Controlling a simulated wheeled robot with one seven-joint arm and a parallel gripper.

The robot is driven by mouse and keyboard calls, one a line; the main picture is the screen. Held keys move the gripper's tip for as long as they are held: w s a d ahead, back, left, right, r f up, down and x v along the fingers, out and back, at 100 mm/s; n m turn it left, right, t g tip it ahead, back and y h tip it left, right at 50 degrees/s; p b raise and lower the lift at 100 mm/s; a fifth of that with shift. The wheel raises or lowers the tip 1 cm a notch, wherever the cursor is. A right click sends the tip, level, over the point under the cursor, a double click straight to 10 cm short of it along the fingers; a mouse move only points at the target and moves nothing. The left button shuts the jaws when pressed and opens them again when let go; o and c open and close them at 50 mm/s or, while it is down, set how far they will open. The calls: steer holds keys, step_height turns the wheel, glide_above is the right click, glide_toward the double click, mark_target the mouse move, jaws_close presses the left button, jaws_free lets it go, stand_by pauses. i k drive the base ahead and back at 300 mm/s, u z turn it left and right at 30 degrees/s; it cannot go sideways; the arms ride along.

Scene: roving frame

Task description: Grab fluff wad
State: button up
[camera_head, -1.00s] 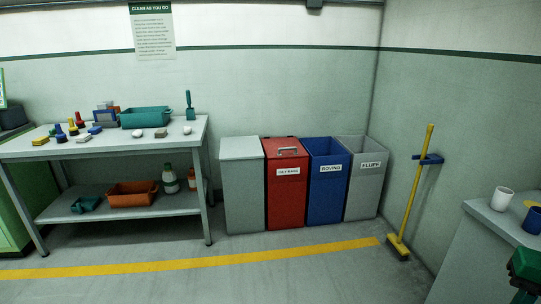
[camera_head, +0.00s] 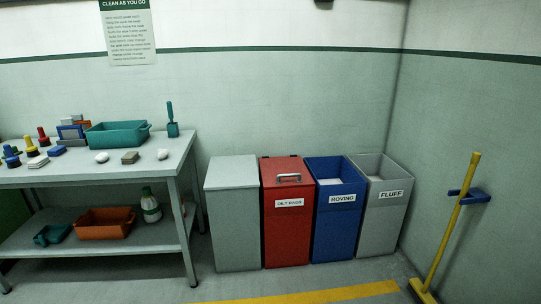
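Two small white rounded lumps lie on the grey workbench (camera_head: 60,176) at the left: a left lump (camera_head: 102,157) and a right lump (camera_head: 162,154) near the bench's right end. Either looks like a fluff wad, but they are too small to tell for sure. A grey-brown block (camera_head: 130,157) lies between them. An open grey bin labelled FLUFF (camera_head: 384,222) stands on the floor right of the bench, with something pale inside. My gripper is not in view.
A blue ROVING bin (camera_head: 335,230), a red OILY RAGS bin (camera_head: 286,235) and a lidded grey bin (camera_head: 235,230) stand in a row. A teal tray (camera_head: 117,137) and brushes share the bench. A yellow broom (camera_head: 450,225) leans at the right. The floor in front is clear.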

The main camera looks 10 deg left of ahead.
mark_target(163, 153)
steer(key=u, duration=0.05)
steer(key=i, duration=1.15)
steer(key=u, duration=0.35)
steer(key=i, duration=1.15)
steer(key=u, duration=0.65)
steer(key=i, duration=1.05)
steer(key=u, duration=0.3)
